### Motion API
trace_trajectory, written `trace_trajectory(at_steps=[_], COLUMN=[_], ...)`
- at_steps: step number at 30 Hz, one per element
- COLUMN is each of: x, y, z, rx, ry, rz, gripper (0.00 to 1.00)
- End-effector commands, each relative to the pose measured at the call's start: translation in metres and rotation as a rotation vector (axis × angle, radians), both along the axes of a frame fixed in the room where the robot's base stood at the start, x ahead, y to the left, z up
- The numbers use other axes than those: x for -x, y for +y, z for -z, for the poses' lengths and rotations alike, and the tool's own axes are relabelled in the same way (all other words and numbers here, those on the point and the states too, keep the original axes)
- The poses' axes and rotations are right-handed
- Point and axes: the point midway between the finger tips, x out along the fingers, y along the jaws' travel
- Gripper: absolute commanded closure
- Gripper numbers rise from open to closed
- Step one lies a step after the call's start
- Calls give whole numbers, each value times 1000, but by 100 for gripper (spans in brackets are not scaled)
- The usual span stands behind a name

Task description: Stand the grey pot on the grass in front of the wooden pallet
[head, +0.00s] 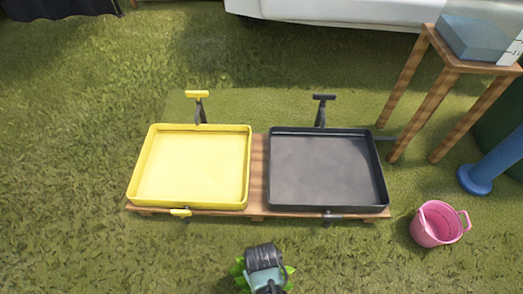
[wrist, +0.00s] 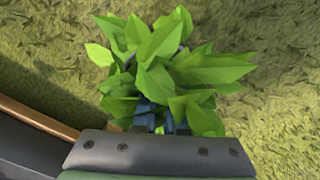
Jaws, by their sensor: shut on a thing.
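My gripper (head: 268,284) is at the bottom edge of the head view, over the grass in front of the wooden pallet (head: 258,185). Green leaves of a plant stick out on both sides of it. In the wrist view the leafy plant (wrist: 165,65) fills the middle, and the blue fingers of my gripper (wrist: 162,117) are shut among its leaves. The grey pot itself is hidden under the leaves and my gripper. I cannot tell whether its base touches the grass. A wooden edge of the pallet (wrist: 40,118) shows at the left in the wrist view.
A yellow tray (head: 190,205) and a black tray (head: 330,205) lie on the pallet. A pink bucket (head: 436,226) stands on the grass at the right. A wooden stool (head: 436,85) is behind it. The grass (head: 110,255) front left is clear.

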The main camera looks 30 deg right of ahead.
Motion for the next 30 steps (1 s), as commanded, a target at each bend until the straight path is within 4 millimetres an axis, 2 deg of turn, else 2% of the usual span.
trace_trajectory(at_steps=[7,8,12,23,26,30], x=[-1,0,0,0,0,0], y=[0,0,0,0,0,0], z=[2,2,2,-3,-15,-40], rx=[0,0,0,0,0,0], ry=[-1,0,0,-1,-1,-1], rz=[0,0,0,0,0,0], gripper=[100,85,61,61,61,61])
